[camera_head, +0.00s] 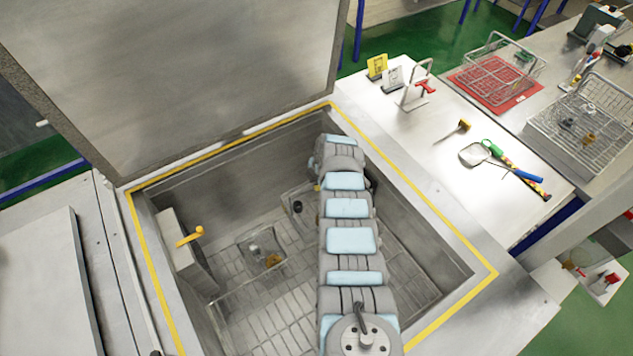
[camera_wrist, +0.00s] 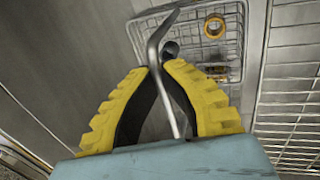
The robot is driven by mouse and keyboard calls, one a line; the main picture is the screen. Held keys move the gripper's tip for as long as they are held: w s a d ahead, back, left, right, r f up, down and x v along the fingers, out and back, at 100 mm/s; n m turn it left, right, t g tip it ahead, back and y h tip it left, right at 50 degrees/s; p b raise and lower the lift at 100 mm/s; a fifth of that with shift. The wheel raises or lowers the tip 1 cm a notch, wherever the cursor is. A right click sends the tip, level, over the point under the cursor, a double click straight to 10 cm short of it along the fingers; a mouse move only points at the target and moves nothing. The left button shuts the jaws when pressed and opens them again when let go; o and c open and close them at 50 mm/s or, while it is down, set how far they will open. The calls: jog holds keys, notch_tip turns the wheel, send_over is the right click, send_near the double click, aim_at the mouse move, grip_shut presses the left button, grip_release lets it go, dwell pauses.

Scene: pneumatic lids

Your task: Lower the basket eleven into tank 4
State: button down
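The open tank (camera_head: 255,131) has a yellow-outlined rim, and my arm reaches into it. In the wrist view, my gripper (camera_wrist: 156,70) has its yellow-and-black fingers closed around a bent metal rod, which looks like a basket handle. A wire basket (camera_wrist: 184,52) with a brass ring and another brass piece shows beyond the fingertips. In the head view, a wire basket (camera_head: 300,190) with a dark part is partly hidden by my arm, and another small basket (camera_head: 243,243) with metal and orange-brown parts is low in the tank. My gripper is hidden in the head view. No basket or tank number is readable.
The raised lid (camera_head: 170,60) stands behind the tank. A yellow-handled fitting (camera_head: 190,237) juts from the left inner wall. The right bench (camera_head: 425,165) holds number stands and tools. A basket on a red mat (camera_head: 495,100) and a larger wire basket (camera_head: 580,125) stand farther right.

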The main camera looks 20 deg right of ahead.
jog(key=shift+f+b, duration=5.65)
jog(key=shift+f, duration=0.15)
jog(key=shift+f+b, duration=0.7)
jog(key=shift+b, duration=0.05)
jog(key=c, duration=1.2)
grip_release()
jog(key=shift+o, duration=0.2)
jog(key=shift+r, duration=0.15)
